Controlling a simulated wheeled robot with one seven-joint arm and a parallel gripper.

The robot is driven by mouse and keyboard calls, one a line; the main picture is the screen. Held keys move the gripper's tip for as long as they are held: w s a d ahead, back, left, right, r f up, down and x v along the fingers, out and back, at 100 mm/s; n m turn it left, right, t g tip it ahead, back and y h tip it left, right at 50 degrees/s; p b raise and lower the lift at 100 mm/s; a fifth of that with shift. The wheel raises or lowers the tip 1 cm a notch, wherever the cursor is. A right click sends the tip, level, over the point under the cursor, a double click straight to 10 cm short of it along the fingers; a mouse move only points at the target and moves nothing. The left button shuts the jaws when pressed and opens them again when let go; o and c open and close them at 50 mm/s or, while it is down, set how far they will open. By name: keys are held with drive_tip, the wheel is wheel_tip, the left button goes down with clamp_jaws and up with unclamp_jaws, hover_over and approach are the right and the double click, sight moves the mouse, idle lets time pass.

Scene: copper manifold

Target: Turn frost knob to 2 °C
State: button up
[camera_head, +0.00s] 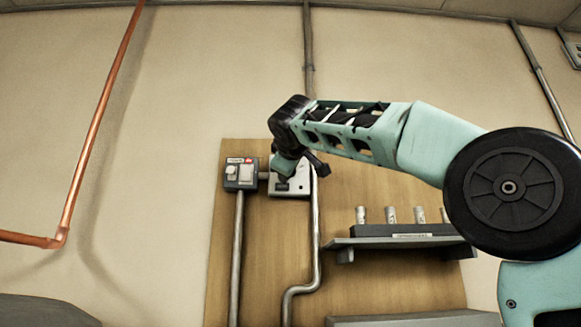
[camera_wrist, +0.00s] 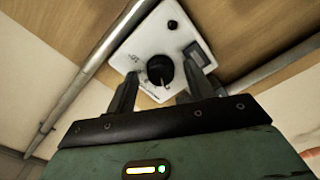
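The frost knob (camera_wrist: 160,70) is a round black dial with a pale pointer mark on a white control box. In the wrist view the box (camera_wrist: 145,40) has a small dark display window (camera_wrist: 197,54) and a small black button. My gripper (camera_wrist: 163,82) is open, with one finger on each side of the knob. I cannot tell whether the fingers touch it. The dial's scale is too small to read. In the head view my gripper (camera_head: 289,168) is in front of the white box (camera_head: 303,187) and hides the knob.
A grey switch box (camera_head: 240,174) is mounted just left of the white box on a wooden board (camera_head: 264,260). Metal conduits run down from both boxes. A shelf (camera_head: 400,242) with several pale cylinders is at lower right. A copper pipe (camera_head: 92,135) runs along the left wall.

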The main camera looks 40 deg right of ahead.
drive_tip(key=b+v, duration=0.6)
drive_tip(key=v, duration=1.1)
drive_tip(key=shift+s, duration=0.2)
drive_tip(key=shift+a, duration=0.15)
